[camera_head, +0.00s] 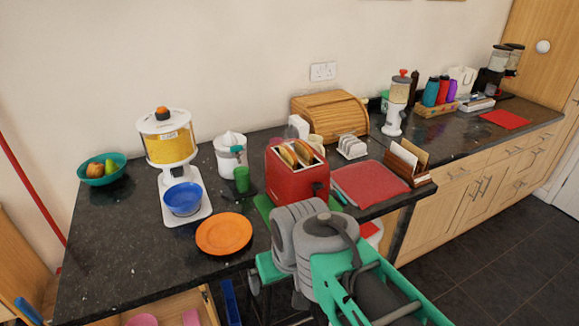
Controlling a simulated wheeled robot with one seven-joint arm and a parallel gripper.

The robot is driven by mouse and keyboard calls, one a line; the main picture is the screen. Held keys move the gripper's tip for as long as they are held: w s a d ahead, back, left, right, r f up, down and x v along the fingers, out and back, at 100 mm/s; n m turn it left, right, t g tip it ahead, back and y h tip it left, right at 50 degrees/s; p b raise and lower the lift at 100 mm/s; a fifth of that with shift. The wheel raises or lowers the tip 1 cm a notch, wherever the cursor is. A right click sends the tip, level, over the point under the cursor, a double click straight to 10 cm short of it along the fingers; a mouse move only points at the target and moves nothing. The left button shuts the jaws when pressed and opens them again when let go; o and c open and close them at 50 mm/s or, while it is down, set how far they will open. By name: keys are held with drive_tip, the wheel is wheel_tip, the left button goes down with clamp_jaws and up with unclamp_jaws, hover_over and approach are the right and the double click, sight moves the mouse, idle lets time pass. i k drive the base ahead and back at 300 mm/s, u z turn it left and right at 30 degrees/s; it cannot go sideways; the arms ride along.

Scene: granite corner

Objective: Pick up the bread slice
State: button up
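Bread slices (288,157) stand upright in the slots of a red toaster (290,187), with only their top edges showing above it. Their lower parts are hidden inside the toaster. The toaster stands on a green mat (263,204) on the dark worktop. My grey and teal arm is in front of the worktop, just below the toaster in the picture. Its fingers do not show, so I cannot see whether they are open or shut.
An orange plate (223,234) and a white dispenser with a blue bowl (184,199) stand left of the toaster. A red mat (370,184) and a wooden holder (407,163) are to its right. A wooden bread bin (333,118) is behind. Bare worktop lies at the left front.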

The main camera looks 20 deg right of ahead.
sight(291, 158)
drive_tip(key=u, duration=3.2)
drive_tip(key=k, duration=1.75)
drive_tip(key=z, duration=0.9)
